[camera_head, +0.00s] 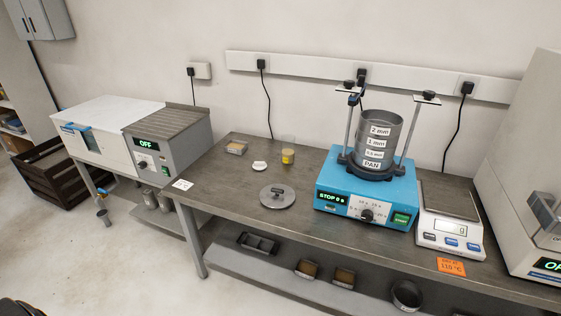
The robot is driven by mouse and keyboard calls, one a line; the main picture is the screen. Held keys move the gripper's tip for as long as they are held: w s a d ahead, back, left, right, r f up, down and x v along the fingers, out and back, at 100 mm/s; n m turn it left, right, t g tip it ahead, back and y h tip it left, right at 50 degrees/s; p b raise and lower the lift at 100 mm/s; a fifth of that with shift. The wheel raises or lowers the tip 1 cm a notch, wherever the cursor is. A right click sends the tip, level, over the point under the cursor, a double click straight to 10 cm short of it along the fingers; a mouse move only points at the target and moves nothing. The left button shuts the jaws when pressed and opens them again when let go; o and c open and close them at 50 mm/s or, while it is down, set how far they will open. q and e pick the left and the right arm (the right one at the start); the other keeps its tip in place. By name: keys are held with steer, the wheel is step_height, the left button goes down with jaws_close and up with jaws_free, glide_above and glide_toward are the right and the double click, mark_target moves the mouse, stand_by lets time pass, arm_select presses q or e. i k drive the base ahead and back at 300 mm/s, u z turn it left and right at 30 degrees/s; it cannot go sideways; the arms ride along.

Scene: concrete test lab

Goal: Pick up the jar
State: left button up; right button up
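A small clear jar (287,155) with yellowish-tan contents and a yellow label stands upright on the dark workbench (230,182), towards the back and left of the blue sieve shaker. A small white round piece (259,166) lies on the bench just left of the jar; I cannot tell whether it is the jar's lid. Neither of my grippers is visible in the head view, and nothing touches the jar.
A flat metal disc with a knob (277,196) lies in front of the jar. The sieve shaker (368,190) and balance (450,215) stand to the right. The bench's front left is mostly clear.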

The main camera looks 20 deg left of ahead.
mark_target(288, 150)
steer(key=z, duration=0.45)
steer(key=i, duration=1.05)
steer(key=u, duration=0.75)
